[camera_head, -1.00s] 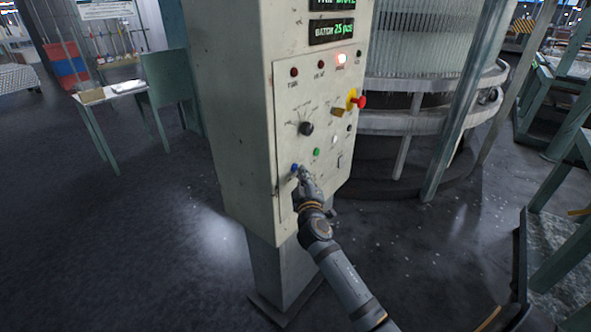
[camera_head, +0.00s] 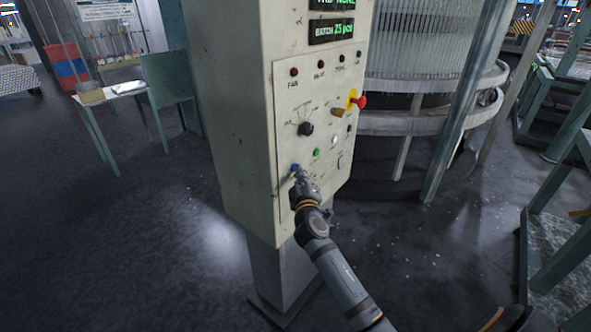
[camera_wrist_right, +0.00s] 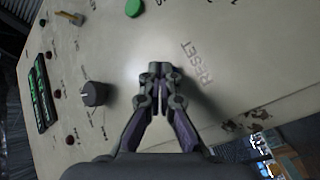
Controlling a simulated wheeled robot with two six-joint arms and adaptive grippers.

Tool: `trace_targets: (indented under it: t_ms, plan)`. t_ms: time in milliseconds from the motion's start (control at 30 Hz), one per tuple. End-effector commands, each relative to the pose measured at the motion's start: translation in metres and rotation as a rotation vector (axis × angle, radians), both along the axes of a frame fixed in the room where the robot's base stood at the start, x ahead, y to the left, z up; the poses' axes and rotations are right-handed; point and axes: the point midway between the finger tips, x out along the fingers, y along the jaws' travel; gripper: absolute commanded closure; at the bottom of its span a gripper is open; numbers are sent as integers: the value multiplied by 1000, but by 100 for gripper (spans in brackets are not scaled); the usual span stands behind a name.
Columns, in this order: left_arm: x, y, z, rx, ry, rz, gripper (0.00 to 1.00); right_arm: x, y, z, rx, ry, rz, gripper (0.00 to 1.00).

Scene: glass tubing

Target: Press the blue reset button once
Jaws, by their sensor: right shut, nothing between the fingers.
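The blue reset button (camera_head: 294,168) sits low on the left of the cream control panel (camera_head: 285,110). My right gripper (camera_head: 299,173) is shut and empty, with its fingertips right at the button; whether they touch it I cannot tell. In the wrist view the shut fingertips (camera_wrist_right: 160,72) point at the panel beside the printed RESET label (camera_wrist_right: 198,62). They hide the button there. My left gripper is not in view.
A green button (camera_head: 316,152), a black selector knob (camera_head: 306,128), a white button (camera_head: 334,140) and a red emergency stop (camera_head: 359,102) are on the same panel. Indicator lamps above look unlit. The display (camera_head: 331,5) reads TRIP NONE. A table (camera_head: 110,92) stands at left.

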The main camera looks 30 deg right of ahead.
Motion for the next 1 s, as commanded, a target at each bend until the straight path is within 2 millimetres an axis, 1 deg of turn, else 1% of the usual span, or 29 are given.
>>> trace_targets:
  t_ms: [367, 733, 1000]
  plan:
    - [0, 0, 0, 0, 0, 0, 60, 1, 0, 1, 0, -1, 1, 100]
    - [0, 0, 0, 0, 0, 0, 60, -13, -5, 0, -2, 0, 1, 100]
    - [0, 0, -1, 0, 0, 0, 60, -14, -6, 0, -1, 0, 1, 100]
